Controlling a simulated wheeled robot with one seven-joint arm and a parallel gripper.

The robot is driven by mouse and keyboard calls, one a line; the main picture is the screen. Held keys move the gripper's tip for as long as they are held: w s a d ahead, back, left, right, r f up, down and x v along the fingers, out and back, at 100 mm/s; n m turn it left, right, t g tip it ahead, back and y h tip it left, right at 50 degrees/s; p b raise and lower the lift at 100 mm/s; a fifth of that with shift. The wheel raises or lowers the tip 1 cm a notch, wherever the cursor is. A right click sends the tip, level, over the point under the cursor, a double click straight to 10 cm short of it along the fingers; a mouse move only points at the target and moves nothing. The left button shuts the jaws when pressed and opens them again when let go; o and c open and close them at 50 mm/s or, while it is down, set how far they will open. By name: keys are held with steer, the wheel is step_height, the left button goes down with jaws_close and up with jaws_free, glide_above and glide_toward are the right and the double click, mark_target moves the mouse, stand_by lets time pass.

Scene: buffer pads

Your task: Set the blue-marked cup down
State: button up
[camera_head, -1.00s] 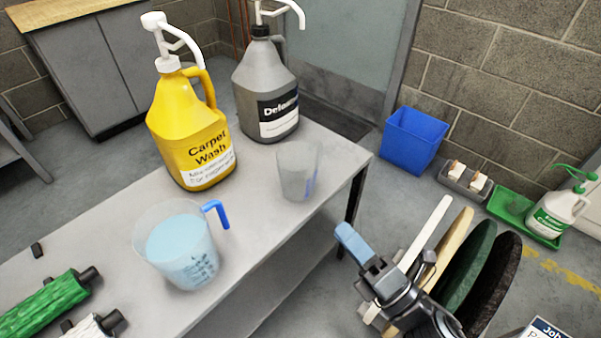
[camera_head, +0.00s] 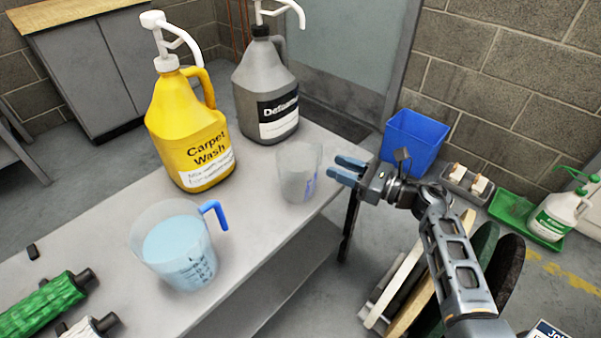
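The blue-marked cup (camera_head: 297,178) is a clear, translucent cup with blue marks on its right side. It stands upright on the grey bench (camera_head: 250,240), near the right end, in front of the grey jug. My gripper (camera_head: 346,172) is just right of the cup at about its height, with its blue fingers pointing left toward it. The fingers are spread with a gap between them, and nothing shows between them. The fingertips appear close to the cup's right side; whether they touch it I cannot tell.
A measuring jug (camera_head: 178,243) with blue liquid and a blue handle stands front left of the cup. The yellow Carpet Wash jug (camera_head: 188,130) and grey jug (camera_head: 265,90) stand behind. Rollers (camera_head: 45,305) lie at front left. A blue bin (camera_head: 412,140) and round pads (camera_head: 480,265) are right of the bench.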

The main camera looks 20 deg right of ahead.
steer(key=shift+d+x, duration=0.25)
steer(key=shift+x, duration=2.9)
steer(key=shift+w+r, duration=0.15)
steer(key=shift+c, duration=0.5)
jaws_close()
